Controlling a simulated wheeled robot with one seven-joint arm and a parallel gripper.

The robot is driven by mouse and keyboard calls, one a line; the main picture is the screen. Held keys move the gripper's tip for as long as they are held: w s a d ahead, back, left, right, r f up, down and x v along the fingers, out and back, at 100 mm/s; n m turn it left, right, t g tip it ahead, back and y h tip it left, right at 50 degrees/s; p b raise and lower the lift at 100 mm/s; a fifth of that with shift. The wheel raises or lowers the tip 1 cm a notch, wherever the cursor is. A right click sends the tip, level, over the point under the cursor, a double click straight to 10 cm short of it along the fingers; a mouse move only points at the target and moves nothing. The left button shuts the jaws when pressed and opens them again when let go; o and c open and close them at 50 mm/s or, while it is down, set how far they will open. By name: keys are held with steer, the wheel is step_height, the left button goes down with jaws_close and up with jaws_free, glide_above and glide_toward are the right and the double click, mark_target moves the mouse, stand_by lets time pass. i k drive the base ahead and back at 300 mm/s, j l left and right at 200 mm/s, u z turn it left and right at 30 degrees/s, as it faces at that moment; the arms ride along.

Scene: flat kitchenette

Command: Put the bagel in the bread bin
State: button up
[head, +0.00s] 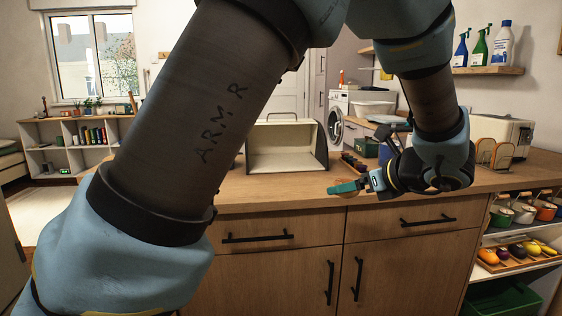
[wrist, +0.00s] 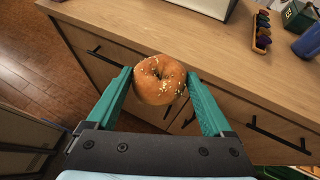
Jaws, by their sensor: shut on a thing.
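The bagel (wrist: 159,80) is round and brown with pale and green bits on top. In the wrist view it sits between the green fingertips of my gripper (wrist: 159,88), which is shut on it. The bagel is held in front of the counter's front edge. In the head view my gripper (head: 343,188) points left at the counter edge, and the bagel is mostly hidden there. The bread bin (head: 285,160) stands open on the counter, cream inside with dark ends, behind and left of my gripper. A corner of it shows at the top of the wrist view (wrist: 205,6).
The wooden counter (head: 265,187) has clear room in front of the bin. A dark tray with small items (wrist: 262,32) lies right of the bin, near a green box (wrist: 298,16) and a blue object (wrist: 308,42). A toaster (head: 510,132) stands at the right.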

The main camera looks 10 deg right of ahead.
mark_target(283, 163)
steer(key=i+j, duration=0.15)
steer(key=i, duration=0.3)
steer(key=i+j, duration=0.15)
steer(key=i, duration=0.3)
